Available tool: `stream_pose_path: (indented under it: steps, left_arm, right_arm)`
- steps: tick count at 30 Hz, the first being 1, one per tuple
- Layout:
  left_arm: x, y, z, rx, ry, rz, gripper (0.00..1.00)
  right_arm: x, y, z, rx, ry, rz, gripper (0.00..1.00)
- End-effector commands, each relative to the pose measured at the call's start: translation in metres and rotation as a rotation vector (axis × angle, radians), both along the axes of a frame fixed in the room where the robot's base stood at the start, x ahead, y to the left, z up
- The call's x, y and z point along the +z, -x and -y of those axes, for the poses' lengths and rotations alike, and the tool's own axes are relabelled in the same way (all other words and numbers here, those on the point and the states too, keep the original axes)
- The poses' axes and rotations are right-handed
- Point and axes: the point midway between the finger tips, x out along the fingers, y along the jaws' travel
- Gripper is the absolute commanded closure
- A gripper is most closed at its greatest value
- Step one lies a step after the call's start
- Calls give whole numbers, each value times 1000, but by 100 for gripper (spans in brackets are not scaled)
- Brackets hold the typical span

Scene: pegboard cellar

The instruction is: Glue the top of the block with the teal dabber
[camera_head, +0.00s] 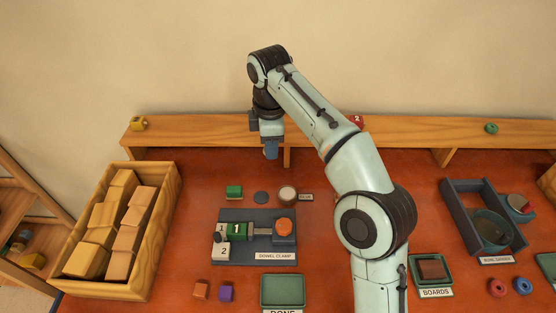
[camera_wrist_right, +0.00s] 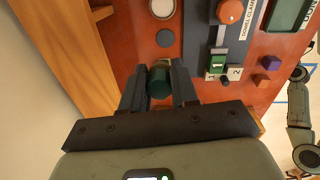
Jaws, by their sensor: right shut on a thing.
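My right gripper (camera_head: 271,152) is raised near the back ledge. In the right wrist view its two fingers (camera_wrist_right: 160,88) are closed on a dark teal cylinder (camera_wrist_right: 160,80), which looks like the dabber. The dabber's lower end is hidden in that view, and it stands apart from the clamp. The dowel clamp (camera_head: 265,215) lies mid-bench. A second small green block (camera_head: 233,191) lies behind the clamp. I cannot tell whether either top carries glue. My left gripper is not in view.
A dark disc (camera_head: 260,198) and a pale round pot (camera_head: 288,194) lie behind the clamp. A crate of wooden blocks (camera_head: 167,203) stands left. Orange (camera_head: 201,290) and purple (camera_head: 226,293) blocks and a green tray (camera_head: 283,291) are in front. A back ledge (camera_head: 200,131) crosses the bench.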

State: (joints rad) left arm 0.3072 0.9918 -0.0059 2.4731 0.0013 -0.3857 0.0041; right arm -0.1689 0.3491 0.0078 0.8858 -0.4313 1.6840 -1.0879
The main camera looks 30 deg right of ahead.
Motion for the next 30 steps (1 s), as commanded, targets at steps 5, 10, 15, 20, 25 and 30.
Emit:
stream_pose_path:
  steps: [5, 10, 15, 20, 25, 30]
  left_arm:
    - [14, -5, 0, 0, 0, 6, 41]
    - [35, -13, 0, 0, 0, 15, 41]
    - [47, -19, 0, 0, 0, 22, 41]
    - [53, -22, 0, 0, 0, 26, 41]
    - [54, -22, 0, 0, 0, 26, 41]
    - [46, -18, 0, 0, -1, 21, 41]
  right_arm:
    - [-19, -4, 10, 149, 43, -20, 96]
    - [-56, -3, 27, 422, 98, -54, 96]
    - [-85, 4, 38, 625, 122, -78, 96]
    - [-100, 10, 43, 730, 130, -90, 96]
    - [-108, 13, 46, 770, 132, -95, 96]
    - [-117, 14, 46, 773, 132, -96, 96]
